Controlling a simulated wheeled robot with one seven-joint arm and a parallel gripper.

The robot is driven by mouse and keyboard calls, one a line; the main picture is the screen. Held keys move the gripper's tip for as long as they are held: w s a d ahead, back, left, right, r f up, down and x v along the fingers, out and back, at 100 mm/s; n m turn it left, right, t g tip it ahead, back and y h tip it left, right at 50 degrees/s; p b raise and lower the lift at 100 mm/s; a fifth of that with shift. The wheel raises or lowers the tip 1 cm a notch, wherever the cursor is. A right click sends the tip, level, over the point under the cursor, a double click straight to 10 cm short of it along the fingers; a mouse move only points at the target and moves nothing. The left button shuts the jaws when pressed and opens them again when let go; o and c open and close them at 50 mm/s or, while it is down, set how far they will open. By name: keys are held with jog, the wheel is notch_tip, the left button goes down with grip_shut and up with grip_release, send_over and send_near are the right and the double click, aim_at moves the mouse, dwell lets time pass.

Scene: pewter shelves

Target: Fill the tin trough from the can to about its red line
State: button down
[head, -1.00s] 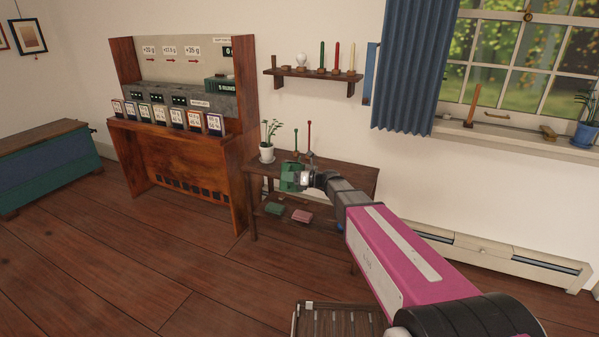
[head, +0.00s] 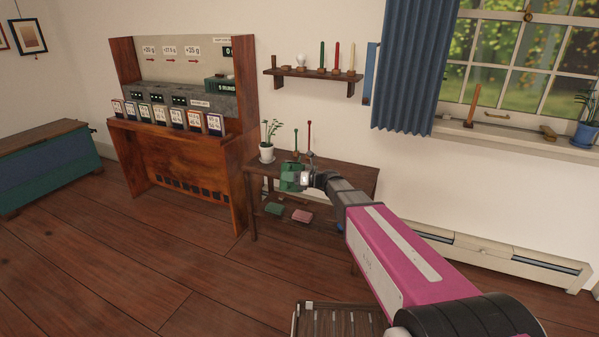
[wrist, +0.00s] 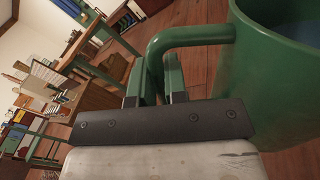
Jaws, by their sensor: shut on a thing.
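A green can (head: 290,178) is at the end of my arm in the head view, over the left part of the small dark wooden table. In the wrist view the can (wrist: 270,95) fills the right side, and its handle (wrist: 190,38) reaches left to the fingers. My gripper (wrist: 158,85) is shut on this handle; it also shows in the head view (head: 305,178). A bluish surface shows inside the can's mouth. I cannot make out the tin trough or its red line; the can and my arm hide part of the table.
The small table (head: 345,178) carries a potted plant (head: 267,152) and two thin upright rods. Green and pink items lie on its lower shelf. A tall wooden cabinet (head: 243,150) with several cards stands left of it. A slatted rack (head: 335,318) is on the floor below my arm.

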jog(key=shift+w+r, duration=0.1)
jog(key=shift+r, duration=0.6)
dwell(0.6)
dwell(1.5)
jog(key=shift+n, duration=0.7)
jog(key=shift+s+f, duration=0.2)
jog(key=shift+f, duration=0.95)
jog(key=shift+s+f, duration=0.15)
jog(key=shift+f, duration=1)
jog(key=shift+r, duration=0.1)
jog(key=shift+m, duration=0.9)
jog(key=shift+w+r, duration=0.2)
jog(key=shift+r, duration=0.9)
jog(key=shift+w+r, duration=0.15)
jog(key=shift+r, duration=0.95)
jog(key=shift+w+r+m, duration=0.2)
jog(key=shift+r+m, duration=0.1)
jog(key=shift+r, duration=0.3)
